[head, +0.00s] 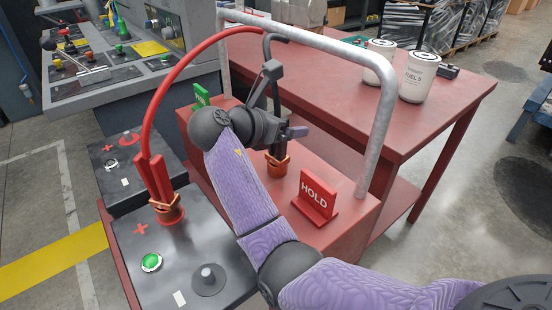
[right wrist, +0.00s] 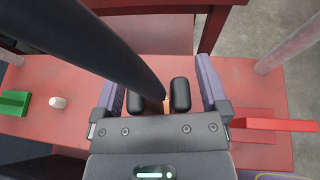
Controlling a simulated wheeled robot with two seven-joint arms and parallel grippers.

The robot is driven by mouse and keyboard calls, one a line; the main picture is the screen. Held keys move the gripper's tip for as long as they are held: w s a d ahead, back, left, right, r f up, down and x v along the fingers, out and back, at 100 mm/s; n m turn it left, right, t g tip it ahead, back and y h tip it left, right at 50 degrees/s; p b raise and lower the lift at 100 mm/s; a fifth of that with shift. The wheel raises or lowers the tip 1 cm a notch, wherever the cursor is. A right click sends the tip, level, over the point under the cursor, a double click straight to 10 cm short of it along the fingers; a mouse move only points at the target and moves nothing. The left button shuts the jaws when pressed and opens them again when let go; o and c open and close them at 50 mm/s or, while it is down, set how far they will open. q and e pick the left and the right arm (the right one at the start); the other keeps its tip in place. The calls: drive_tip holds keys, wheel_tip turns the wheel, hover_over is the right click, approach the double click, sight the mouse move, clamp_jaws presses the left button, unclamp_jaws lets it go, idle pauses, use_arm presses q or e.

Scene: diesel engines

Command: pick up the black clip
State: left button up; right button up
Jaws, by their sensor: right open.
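The black clip (head: 266,84) stands upright over a copper post (head: 277,168) on top of the red box, with its dark cable rising above it. My right gripper (head: 292,132) is at the lower part of the clip, reaching it from the left in the head view. In the right wrist view, the clip (right wrist: 112,42) runs as a large dark bar from the upper left down to the gap between the pads. My right gripper (right wrist: 159,95) is open there, one dark pad on each side of the gap. The clip's jaws are largely hidden. My left gripper is out of view.
A red clip (head: 156,180) with a red cable sits on a battery post (head: 168,208) at left. A red HOLD sign (head: 316,195) and a green sign (head: 201,95) stand on the red box. A grey rail (head: 388,100) arches over it. White canisters (head: 420,77) stand on the red table.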

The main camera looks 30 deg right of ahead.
drive_tip(key=shift+a+r, duration=0.1)
clamp_jaws()
idle(0.8)
idle(0.4)
